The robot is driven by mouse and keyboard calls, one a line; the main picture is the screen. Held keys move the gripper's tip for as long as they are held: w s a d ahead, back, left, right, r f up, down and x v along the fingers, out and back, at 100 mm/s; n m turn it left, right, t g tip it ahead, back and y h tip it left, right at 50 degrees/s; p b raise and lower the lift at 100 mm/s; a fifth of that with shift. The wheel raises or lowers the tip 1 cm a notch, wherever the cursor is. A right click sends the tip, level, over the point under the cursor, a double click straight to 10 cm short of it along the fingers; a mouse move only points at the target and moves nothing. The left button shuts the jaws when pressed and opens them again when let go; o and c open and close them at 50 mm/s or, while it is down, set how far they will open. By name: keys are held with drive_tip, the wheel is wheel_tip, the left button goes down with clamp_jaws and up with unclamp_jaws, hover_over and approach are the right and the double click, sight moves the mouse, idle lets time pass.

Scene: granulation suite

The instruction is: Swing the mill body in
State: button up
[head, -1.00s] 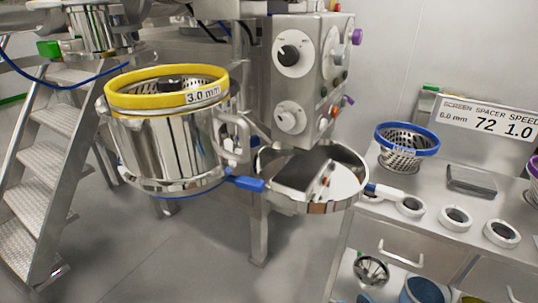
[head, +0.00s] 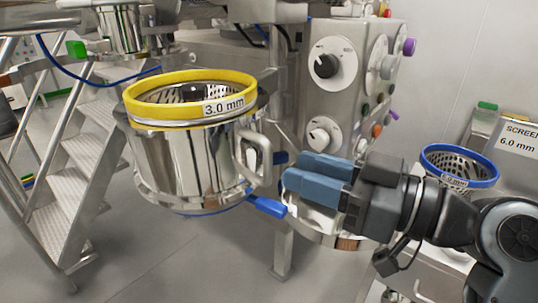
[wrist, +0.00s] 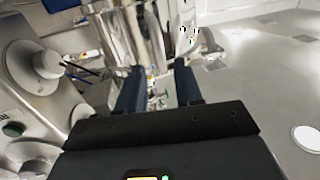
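The mill body (head: 185,165) is a shiny steel drum hanging out to the left of the machine. A yellow-rimmed screen (head: 140,115) labelled 3.0 mm sits in its top. A steel loop handle (head: 264,158) stands on its right side, and a blue lever (head: 266,206) sticks out below. My gripper (head: 294,174) has blue fingers and points left at the handle, just right of it and apparently apart from it. In the wrist view my gripper (wrist: 158,68) shows its fingers spread, with steel parts (wrist: 150,35) beyond them. The round steel seat under the machine is mostly hidden by my gripper.
The control box (head: 345,80) with knobs stands behind my gripper. Metal steps (head: 75,185) are at the left. A bench at the right holds a blue-rimmed 6.0 mm screen (head: 460,165). The floor (head: 190,265) below the drum is clear.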

sight(268, 176)
drive_tip(key=p+x, duration=0.1)
drive_tip(key=x, duration=0.5)
drive_tip(key=shift+w+a, duration=0.1)
drive_tip(key=shift+a, duration=0.2)
drive_tip(key=shift+c, duration=0.4)
clamp_jaws()
